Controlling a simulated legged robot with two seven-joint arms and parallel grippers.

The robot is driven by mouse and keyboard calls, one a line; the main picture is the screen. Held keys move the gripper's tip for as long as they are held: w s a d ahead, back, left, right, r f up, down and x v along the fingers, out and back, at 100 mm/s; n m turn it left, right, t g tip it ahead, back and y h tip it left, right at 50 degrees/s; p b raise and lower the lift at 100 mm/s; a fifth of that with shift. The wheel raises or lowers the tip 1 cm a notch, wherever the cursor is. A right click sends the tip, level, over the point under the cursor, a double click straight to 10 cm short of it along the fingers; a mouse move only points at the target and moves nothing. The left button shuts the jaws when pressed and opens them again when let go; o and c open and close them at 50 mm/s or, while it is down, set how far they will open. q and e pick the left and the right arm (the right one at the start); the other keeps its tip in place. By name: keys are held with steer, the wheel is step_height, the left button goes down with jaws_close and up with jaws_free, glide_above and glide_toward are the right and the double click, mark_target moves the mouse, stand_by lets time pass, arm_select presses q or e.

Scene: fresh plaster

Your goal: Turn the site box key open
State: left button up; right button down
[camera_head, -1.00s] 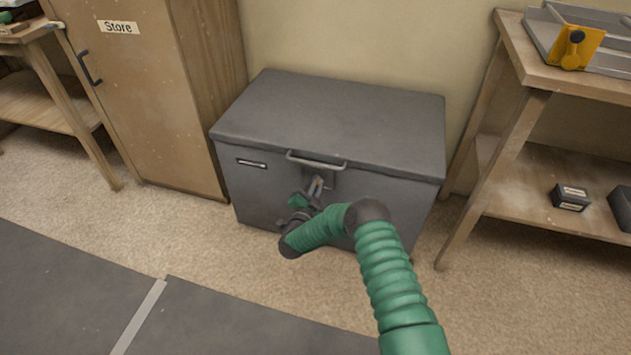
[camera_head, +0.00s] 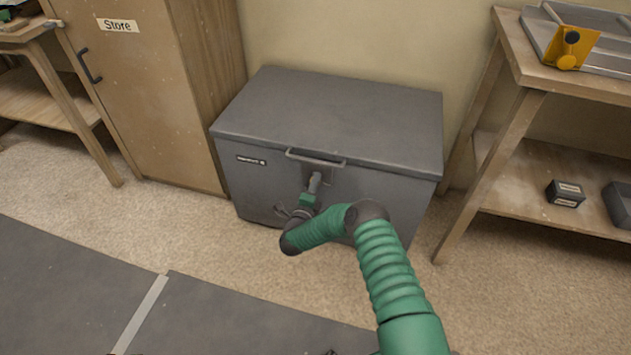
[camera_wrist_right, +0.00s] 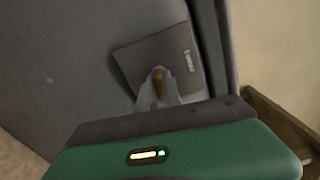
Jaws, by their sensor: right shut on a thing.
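The grey site box (camera_head: 330,118) stands against the wall with its lid down and a handle (camera_head: 316,157) on the lid's front edge. Its lock plate (camera_head: 328,176) is on the front face below the handle, and shows larger in the right wrist view (camera_wrist_right: 187,58). My right gripper (camera_head: 314,184) is at the lock plate. In the right wrist view its fingers (camera_wrist_right: 157,88) are shut on the brass-coloured key (camera_wrist_right: 158,82), in front of the plate. The fingers hide most of the key. My left gripper is out of view.
A wooden cupboard marked Store (camera_head: 150,100) stands left of the box. A wooden bench (camera_head: 560,75) with a lower shelf stands on the right. Dark mats (camera_head: 70,285) cover part of the floor in front.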

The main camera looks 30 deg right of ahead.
steer(key=shift+s+f+m, duration=0.1)
steer(key=shift+f+m, duration=0.15)
steer(key=shift+m, duration=0.8)
steer(key=shift+s+f+m, duration=0.1)
steer(key=shift+f+m, duration=0.15)
steer(key=shift+m, duration=0.8)
steer(key=shift+a, duration=0.1)
steer(key=c, duration=1.5)
jaws_free()
steer(key=shift+w, duration=0.1)
steer(key=shift+r, duration=0.15)
steer(key=p+v, duration=0.6)
steer(key=v, duration=1)
steer(key=shift+s+a+p, duration=0.2)
steer(key=shift+a+p, duration=0.1)
